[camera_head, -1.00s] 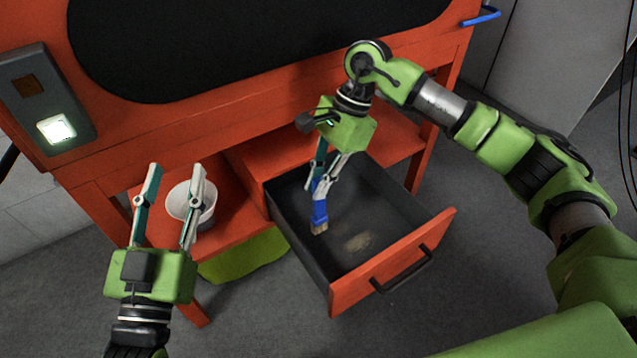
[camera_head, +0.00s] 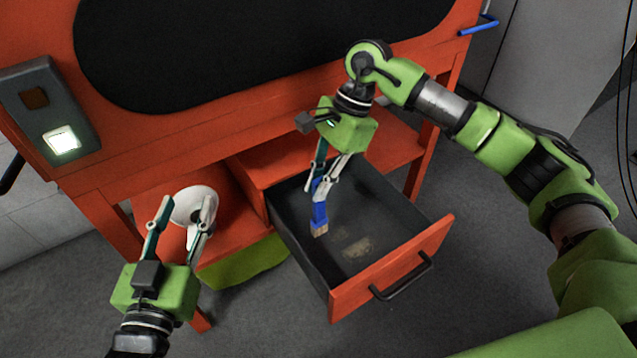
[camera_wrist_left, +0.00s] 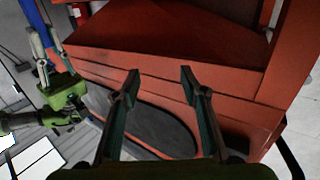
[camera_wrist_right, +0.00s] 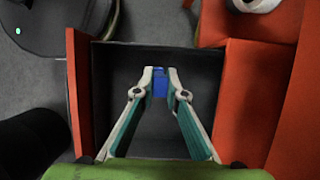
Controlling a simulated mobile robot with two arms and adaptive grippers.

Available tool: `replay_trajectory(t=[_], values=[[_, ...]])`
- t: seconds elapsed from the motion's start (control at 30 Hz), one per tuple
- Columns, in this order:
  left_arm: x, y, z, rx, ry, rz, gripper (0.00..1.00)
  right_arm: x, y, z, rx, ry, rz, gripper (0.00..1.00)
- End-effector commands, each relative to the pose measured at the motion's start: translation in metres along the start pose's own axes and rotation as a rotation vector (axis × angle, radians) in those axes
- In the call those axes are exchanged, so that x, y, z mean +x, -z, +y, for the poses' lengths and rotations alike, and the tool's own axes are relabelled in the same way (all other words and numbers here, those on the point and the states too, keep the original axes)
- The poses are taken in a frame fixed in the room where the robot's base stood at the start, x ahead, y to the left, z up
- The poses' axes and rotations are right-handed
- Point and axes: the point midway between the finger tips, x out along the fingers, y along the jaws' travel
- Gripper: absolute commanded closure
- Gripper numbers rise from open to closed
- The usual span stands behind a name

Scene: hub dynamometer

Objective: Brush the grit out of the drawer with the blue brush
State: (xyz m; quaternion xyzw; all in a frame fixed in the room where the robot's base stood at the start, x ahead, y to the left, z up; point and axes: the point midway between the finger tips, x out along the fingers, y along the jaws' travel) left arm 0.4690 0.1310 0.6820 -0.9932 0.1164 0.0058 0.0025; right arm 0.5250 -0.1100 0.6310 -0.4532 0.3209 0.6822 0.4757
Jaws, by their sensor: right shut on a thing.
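The blue brush (camera_head: 319,212) points bristles-down inside the open drawer (camera_head: 432,262), near its left wall. My right gripper (camera_head: 321,185) is shut on the brush's handle. The brush also shows between the fingertips in the right wrist view (camera_wrist_right: 159,87). A tan patch of grit (camera_head: 358,247) lies on the drawer floor, to the right of the bristles and apart from them. I cannot tell whether the bristles touch the floor. My left gripper (camera_head: 188,202) is open and empty, outside the drawer at the left; it also shows open in the left wrist view (camera_wrist_left: 160,78).
A white bucket (camera_head: 192,190) is on the red shelf, beyond my left fingers and partly hidden by them. A green item (camera_head: 245,264) lies below the shelf. The drawer juts from the red bench with its black handle (camera_head: 402,278) in front. Grey floor is clear in front.

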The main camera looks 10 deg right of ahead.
Motion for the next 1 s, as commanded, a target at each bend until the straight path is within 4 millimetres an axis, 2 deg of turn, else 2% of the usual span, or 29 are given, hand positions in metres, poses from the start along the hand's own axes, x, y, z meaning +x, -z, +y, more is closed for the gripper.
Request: replay_trajectory(t=[0.7,1.0], values=[[-0.020,-0.068,-0.009,0.003,0.020,-0.326,0.60,-0.025,-0.010,0.000,0.000,0.001,0.001,1.00],[-0.026,-0.079,-0.011,0.003,0.023,-0.380,0.60,-0.027,-0.011,0.000,0.000,0.000,0.000,1.00]])
